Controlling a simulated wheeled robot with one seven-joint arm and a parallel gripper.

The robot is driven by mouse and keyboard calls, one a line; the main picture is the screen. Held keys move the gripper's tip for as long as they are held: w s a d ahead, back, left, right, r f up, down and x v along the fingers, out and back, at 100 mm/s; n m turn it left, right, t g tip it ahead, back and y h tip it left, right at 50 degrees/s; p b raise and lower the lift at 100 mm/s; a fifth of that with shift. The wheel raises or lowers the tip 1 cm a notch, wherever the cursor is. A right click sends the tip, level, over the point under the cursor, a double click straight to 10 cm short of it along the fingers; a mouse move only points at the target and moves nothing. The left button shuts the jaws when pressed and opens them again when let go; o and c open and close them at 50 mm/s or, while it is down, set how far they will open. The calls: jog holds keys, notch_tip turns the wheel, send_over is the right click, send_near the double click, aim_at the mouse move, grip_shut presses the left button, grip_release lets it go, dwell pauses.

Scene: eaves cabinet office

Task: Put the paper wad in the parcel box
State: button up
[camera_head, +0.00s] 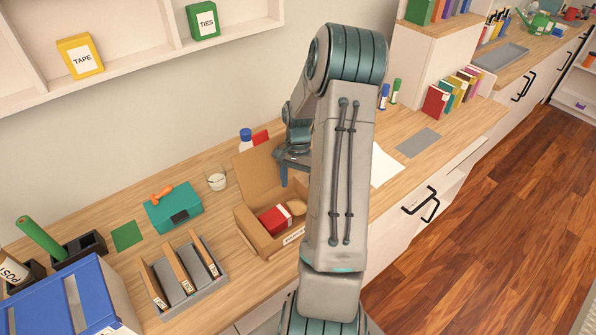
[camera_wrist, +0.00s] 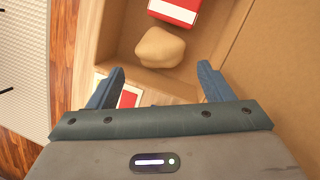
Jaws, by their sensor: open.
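The parcel box (camera_head: 259,236) is an open brown cardboard box on the counter, with its flap (camera_head: 258,166) raised at the back. A tan, rounded lump that looks like the paper wad (camera_head: 297,207) lies inside it, beside a red and white packet (camera_head: 273,219). The wrist view shows the wad (camera_wrist: 160,47) on the box floor, next to the packet (camera_wrist: 178,10). My gripper (camera_wrist: 160,69) is open, with nothing between its fingers, above the box's edge and apart from the wad. In the head view my arm hides part of the box and most of my gripper (camera_head: 285,174).
Left of the box are a teal case (camera_head: 173,208), a cup (camera_head: 216,180) and a grey divided tray (camera_head: 196,288). A white bottle with a blue cap (camera_head: 246,139) stands behind the box. A white sheet (camera_head: 384,165) lies right of my arm.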

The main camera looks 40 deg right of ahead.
jog(key=a+b+v, duration=0.1)
jog(key=v, duration=0.4)
jog(key=s+a+r+n+t+h, duration=0.25)
jog(key=a+r+n, duration=0.35)
jog(key=a+r, duration=0.7)
jog(key=s+a+r+n+t, duration=0.4)
jog(key=s+a+n, duration=0.3)
jog(key=s+a, duration=0.4)
jog(key=shift+s+r, duration=0.25)
jog(key=shift+s, duration=0.6)
jog(key=shift+f+y, duration=0.1)
jog(key=shift+y, duration=0.15)
